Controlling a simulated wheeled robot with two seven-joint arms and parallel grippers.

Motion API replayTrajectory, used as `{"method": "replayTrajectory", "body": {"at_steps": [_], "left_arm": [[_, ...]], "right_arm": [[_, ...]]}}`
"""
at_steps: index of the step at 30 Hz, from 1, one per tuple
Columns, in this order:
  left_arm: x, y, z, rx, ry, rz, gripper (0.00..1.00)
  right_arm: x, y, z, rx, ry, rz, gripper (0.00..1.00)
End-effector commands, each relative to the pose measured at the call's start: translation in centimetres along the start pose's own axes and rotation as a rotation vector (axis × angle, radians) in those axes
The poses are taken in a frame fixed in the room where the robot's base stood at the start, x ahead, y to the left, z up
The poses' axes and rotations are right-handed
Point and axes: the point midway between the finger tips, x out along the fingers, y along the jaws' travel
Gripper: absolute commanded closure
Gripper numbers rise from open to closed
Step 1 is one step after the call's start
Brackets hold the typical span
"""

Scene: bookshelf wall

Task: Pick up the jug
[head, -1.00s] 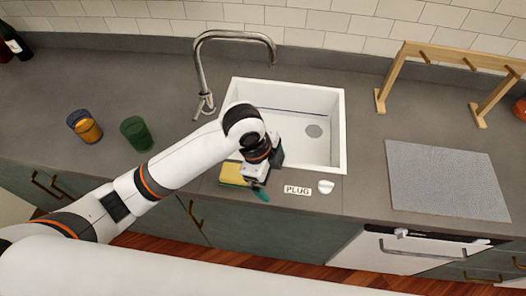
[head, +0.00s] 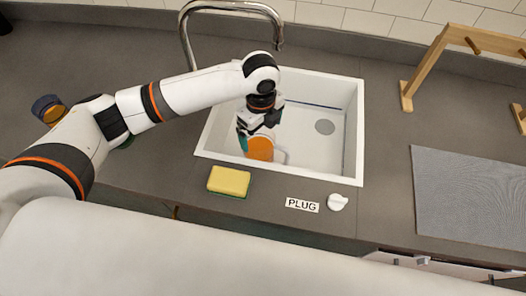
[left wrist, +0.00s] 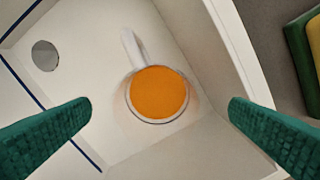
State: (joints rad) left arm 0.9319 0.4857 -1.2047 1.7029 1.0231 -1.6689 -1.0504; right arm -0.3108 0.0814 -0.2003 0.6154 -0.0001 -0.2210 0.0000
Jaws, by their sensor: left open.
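The jug (head: 262,149) is white with a flat orange top or contents and stands in the left part of the white sink (head: 340,165). In the left wrist view the jug (left wrist: 158,95) lies between and beyond the fingertips, with its white handle toward the top left. My left gripper (head: 256,137) is over the sink, above the jug, and partly hides it in the head view. Its green fingers are wide apart in the left wrist view (left wrist: 160,109), with nothing between them. My right gripper is not in view.
A yellow-green sponge (head: 229,180), a PLUG label (head: 302,205) and a white knob (head: 337,202) are along the sink's front edge. The faucet (head: 184,35) arches behind. A wooden rack (head: 440,52) and grey mat (head: 470,195) are right. A blue-orange cup (head: 47,109) is left.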

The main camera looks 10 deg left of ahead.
Motion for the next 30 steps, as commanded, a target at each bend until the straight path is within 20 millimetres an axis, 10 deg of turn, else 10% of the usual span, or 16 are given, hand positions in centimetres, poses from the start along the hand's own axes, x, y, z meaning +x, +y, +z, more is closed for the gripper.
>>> {"method": "replayTrajectory", "body": {"at_steps": [26, 30], "left_arm": [[7.2, 0.1, -0.1, 0.0, 0.001, 0.002, 0.0], [7.2, 0.1, -0.1, 0.0, 0.001, 0.002, 0.23]], "right_arm": [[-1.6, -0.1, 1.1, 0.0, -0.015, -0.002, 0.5], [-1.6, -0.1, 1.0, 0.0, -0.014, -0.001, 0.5]]}}
